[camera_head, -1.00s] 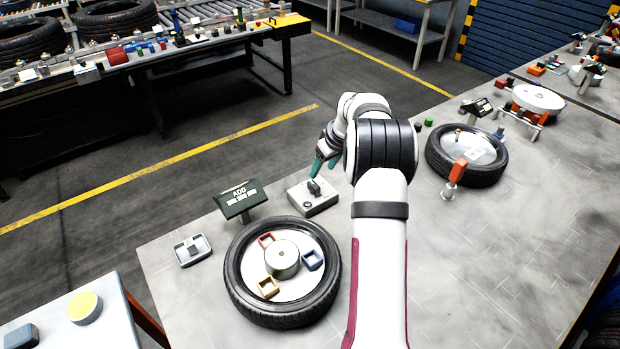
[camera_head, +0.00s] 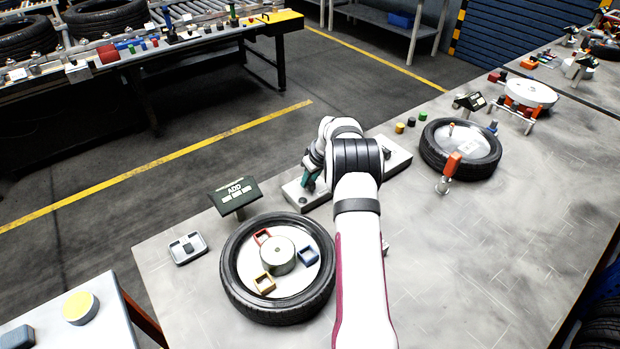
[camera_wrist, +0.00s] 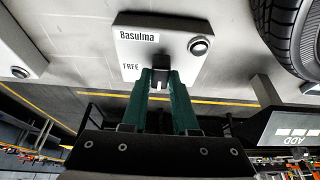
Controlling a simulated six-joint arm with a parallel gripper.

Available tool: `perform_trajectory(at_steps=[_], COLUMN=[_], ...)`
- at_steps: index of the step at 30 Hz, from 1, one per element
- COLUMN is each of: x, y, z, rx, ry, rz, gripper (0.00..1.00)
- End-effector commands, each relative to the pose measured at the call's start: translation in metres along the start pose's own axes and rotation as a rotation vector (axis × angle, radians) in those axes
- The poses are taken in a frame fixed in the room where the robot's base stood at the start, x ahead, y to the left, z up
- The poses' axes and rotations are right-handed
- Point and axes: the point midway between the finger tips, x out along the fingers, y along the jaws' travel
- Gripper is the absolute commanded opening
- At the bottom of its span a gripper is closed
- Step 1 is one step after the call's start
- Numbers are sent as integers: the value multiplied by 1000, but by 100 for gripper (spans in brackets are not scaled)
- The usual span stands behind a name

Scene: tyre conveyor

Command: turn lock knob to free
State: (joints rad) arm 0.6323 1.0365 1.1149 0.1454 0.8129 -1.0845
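My gripper (camera_wrist: 160,80) appears shut on the knob, with a finger against each side. In the head view the pale box (camera_head: 293,188) lies beyond the near tyre, and my gripper (camera_head: 308,180) is down over it. My arm and gripper hide the knob there.
A tyre (camera_head: 238,290) with coloured square frames around a metal hub lies just in front. An "ADD" display (camera_head: 234,195) and a small tray (camera_head: 188,249) stand left of it. Another tyre (camera_head: 430,160) with an orange-handled tool lies right. The bench front right is clear.

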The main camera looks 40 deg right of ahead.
Motion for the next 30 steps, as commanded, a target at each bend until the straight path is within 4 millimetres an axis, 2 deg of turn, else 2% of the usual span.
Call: perform_trajectory(at_steps=[16,30], x=[-1,0], y=[0,-3], z=[0,-1], rx=[52,406], ry=[1,1], rz=[24,171], gripper=[0,0])
